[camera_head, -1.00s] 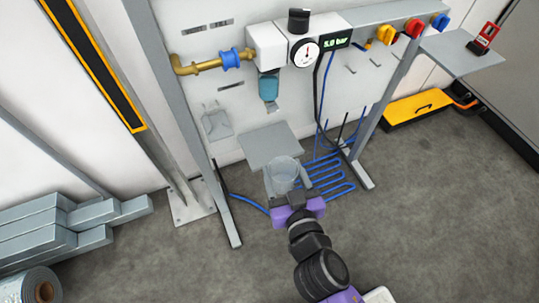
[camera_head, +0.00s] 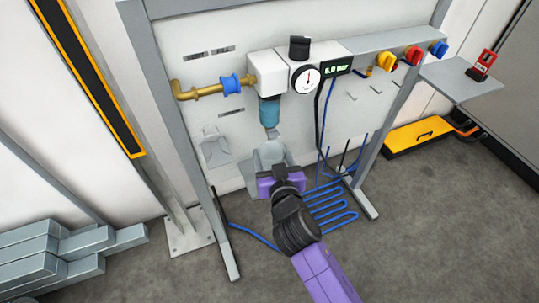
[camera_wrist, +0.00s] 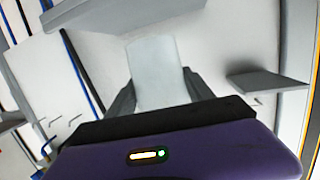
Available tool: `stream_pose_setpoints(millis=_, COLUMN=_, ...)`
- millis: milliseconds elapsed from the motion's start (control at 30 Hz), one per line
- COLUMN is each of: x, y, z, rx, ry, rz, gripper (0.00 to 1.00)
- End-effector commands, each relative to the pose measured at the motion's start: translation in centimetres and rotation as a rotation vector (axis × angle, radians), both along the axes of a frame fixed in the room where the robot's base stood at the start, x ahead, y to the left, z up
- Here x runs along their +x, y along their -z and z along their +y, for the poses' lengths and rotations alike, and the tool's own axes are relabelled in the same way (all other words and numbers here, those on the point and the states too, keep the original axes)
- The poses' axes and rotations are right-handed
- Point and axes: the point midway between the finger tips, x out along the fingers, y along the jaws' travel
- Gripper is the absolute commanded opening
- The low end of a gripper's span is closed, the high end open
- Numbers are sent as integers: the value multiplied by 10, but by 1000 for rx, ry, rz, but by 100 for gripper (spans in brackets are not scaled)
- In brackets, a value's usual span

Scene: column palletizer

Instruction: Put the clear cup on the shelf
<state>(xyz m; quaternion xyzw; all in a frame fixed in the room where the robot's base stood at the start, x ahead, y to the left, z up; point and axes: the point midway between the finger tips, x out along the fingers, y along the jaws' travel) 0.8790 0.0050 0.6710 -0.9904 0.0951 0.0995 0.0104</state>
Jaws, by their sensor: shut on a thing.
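The clear cup (camera_head: 270,152) is in my gripper (camera_head: 274,163), in front of the white panel and just below the blue filter bowl. In the wrist view the cup (camera_wrist: 157,72) shows pale and see-through between the two dark fingers (camera_wrist: 158,98), which are shut on its sides. The grey shelf (camera_head: 247,178) is mostly hidden behind the cup and gripper in the head view; only its left part shows. Whether the cup touches the shelf cannot be told.
The blue filter bowl (camera_head: 269,111) hangs close above the cup. A grey bracket (camera_head: 215,147) is on the panel to the left. Blue tubing (camera_head: 330,205) and a black hose (camera_head: 317,120) are to the right. Frame posts stand on both sides.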

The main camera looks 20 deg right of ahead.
Motion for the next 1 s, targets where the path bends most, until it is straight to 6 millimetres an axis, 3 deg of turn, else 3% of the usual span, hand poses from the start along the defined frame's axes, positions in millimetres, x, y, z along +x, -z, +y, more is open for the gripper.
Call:
stream_pose_setpoints(millis=100, x=19, y=0, z=-4, rx=0, ry=1, rz=-1, gripper=22)
stream_pose_setpoints(millis=233, x=27, y=0, z=-5, rx=0, ry=0, rz=0, gripper=22)
stream_pose_setpoints(millis=533, x=27, y=34, z=-6, rx=-2, ry=1, rz=2, gripper=22)
stream_pose_setpoints(millis=967, x=27, y=40, z=-5, rx=0, ry=0, rz=-1, gripper=22)
stream_pose_setpoints(millis=1000, x=27, y=38, z=-5, rx=0, ry=0, rz=0, gripper=69)
